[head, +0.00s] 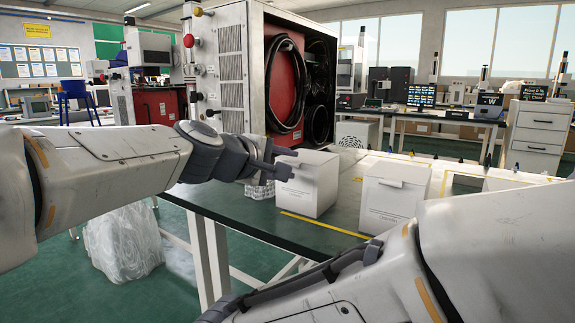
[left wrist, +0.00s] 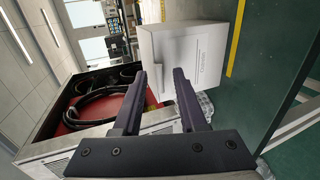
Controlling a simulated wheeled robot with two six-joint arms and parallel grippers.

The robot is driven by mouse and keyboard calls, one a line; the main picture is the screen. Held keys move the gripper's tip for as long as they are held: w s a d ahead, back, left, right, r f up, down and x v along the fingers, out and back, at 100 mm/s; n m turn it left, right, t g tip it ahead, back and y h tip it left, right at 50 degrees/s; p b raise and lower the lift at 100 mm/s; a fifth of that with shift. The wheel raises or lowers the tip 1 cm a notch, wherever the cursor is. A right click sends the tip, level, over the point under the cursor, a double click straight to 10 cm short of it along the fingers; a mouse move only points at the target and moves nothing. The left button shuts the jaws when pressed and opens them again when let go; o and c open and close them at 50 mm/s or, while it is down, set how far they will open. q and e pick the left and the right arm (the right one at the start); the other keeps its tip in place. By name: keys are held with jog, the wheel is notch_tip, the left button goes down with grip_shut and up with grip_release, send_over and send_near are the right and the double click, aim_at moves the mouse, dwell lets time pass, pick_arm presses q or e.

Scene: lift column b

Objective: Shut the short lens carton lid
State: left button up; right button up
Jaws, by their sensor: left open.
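Two white cartons stand on the bench: a left carton (head: 316,188) and a right carton (head: 393,200). Small print marks their fronts, too small to read in the head view. The right carton's top looks flat. My left gripper (head: 285,164) is open and empty at the upper left edge of the left carton and covers part of its top. I cannot tell whether that lid is fully down or whether the fingers touch it. In the left wrist view (left wrist: 164,82), the open fingers overlap the carton (left wrist: 195,50). My right gripper is out of view.
The dark bench top (head: 235,204) has yellow tape (head: 322,226) in front of the cartons. A large cabinet with a red panel and black hoses (head: 284,85) stands behind my left gripper. A patterned white object (head: 259,190) sits left of the left carton.

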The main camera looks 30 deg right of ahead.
pick_arm(q)
jog(key=v, duration=1)
jog(key=shift+p, duration=0.3)
jog(key=shift+a, duration=0.1)
